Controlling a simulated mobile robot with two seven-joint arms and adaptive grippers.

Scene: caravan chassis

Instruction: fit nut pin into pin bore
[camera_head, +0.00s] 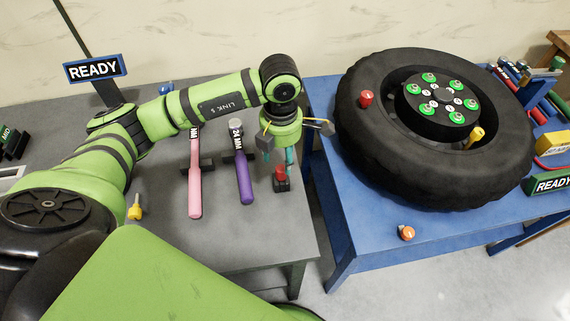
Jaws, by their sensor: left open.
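My left gripper (281,160) points down over the right part of the grey table. Its jaws are open around or just above a small red piece (281,173), which stands in a black block (282,186); contact cannot be told. Other small pins or knobs are a red one (366,98) and a yellow one (476,135) at the wheel, an orange one (407,233) on the blue table, and a yellow one (135,208) on the grey table. The wheel hub (434,117) has several green-ringed fittings. Which piece is the nut pin, and where its bore is, I cannot tell.
A pink-handled tool (195,185) and a purple-handled tool (243,180) lie left of the gripper on the grey table (225,245). The large black tyre (385,165) lies on the blue table (360,240). A gap separates the tables. READY signs (94,68) stand on both.

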